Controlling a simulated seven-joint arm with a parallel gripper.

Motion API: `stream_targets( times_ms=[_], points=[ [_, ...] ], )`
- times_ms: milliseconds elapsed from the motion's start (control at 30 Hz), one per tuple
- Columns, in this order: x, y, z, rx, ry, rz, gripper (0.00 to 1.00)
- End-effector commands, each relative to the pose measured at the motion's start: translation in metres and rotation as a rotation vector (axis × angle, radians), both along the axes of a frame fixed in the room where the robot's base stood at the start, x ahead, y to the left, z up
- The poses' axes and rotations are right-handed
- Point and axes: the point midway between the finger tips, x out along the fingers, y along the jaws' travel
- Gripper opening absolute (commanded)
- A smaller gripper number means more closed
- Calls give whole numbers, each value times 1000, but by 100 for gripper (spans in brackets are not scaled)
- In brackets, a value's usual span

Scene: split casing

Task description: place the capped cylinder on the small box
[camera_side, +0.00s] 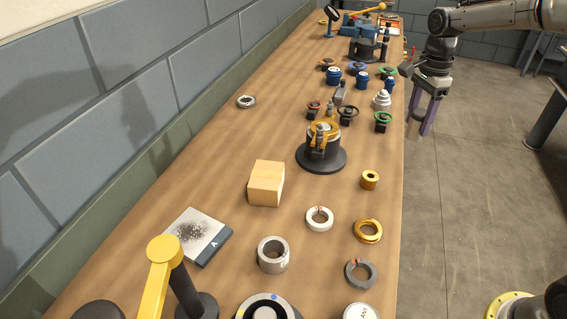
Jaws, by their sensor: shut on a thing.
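My gripper (418,127) hangs at the right, by the table's right edge, with its purple fingers pointing down. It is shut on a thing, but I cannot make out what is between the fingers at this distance. A small light wooden box (266,184) rests on the middle of the table, its top bare. Several blue capped cylinders (333,77) stand farther back, near a white stepped piece (382,101). I cannot tell which piece is the task's capped cylinder.
A dark round stand with an orange clamp (322,156) is right of and behind the box. Rings (319,218) and a grey collar (273,255) lie in front. A flat printed box (198,236) and a yellow-topped post (164,251) are front left. The left strip of table is mostly clear.

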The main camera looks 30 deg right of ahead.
Motion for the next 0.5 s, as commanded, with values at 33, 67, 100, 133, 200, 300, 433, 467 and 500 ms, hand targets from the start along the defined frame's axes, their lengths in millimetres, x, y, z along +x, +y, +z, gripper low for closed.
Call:
stream_targets(
  times_ms=[33,67,100,133,200,300,433,467,500],
  points=[
    [-1,0,1,2,5,46,0],
    [-2,0,2,2,8,78,0],
    [-2,3,4,4,11,129,0],
    [-3,6,6,6,13,174,0],
    [-3,21,11,8,18,294,0],
    [-2,52,19,11,21,497,0],
    [-5,103,32,14,21,765,0],
    [-6,116,35,13,20,827,0],
    [-9,134,39,14,19,908,0]
  ],
)
